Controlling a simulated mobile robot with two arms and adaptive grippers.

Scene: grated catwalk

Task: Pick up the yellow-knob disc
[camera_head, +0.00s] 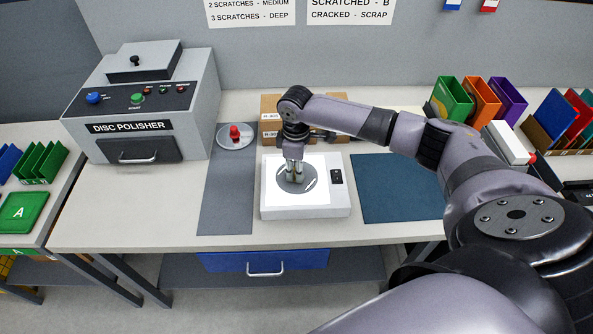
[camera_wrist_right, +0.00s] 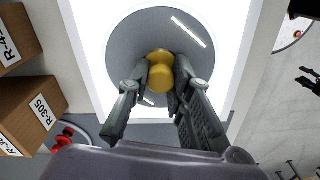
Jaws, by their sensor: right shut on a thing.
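The yellow-knob disc is a round grey plate with a yellow knob at its centre. In the head view the disc (camera_head: 309,181) lies over the lit white panel of the light box (camera_head: 280,213). My right gripper (camera_head: 295,178) comes down on it from above and hides the knob there. In the right wrist view the yellow knob (camera_wrist_right: 160,72) sits between the fingertips of the right gripper (camera_wrist_right: 161,75), which is shut on it. The grey disc (camera_wrist_right: 135,42) spreads beneath it over the bright panel. I cannot tell whether the disc touches the panel. My left gripper is not in view.
A disc with a red knob (camera_head: 235,133) lies left on a grey mat (camera_head: 226,200). Cardboard boxes (camera_head: 270,108) stand behind the light box. The disc polisher (camera_head: 145,115) stands at left. A blue mat (camera_head: 400,190) lies clear at right, with coloured folders (camera_head: 480,98) behind it.

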